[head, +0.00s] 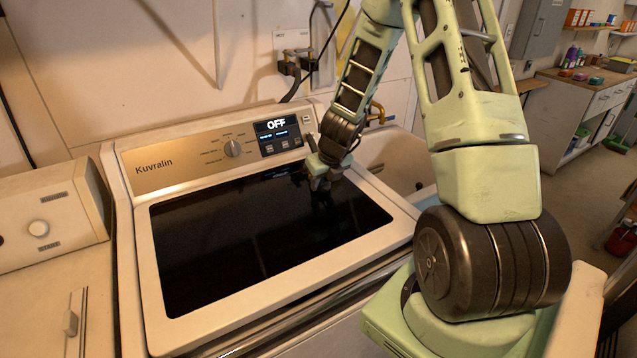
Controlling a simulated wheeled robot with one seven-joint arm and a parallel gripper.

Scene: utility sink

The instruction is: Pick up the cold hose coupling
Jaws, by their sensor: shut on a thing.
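My gripper (320,184) is low over the back right part of the washer's dark glass lid, pointing down. Its jaws are shut on a small dark thing, taken to be the cold hose coupling, which is mostly hidden by the fingers. The coupling's shape and how it sits in the jaws cannot be made out. Dark hose fittings (290,68) show at the wall box behind the washer. I cannot tell whether the held thing touches the lid.
The washer (140,225) has a raised control panel (215,147) with a display reading OFF. A utility sink (408,160) stands right of it, partly behind my arm. A brass tap (378,115) is above the sink. Another appliance (45,215) stands at left. The lid's left is clear.

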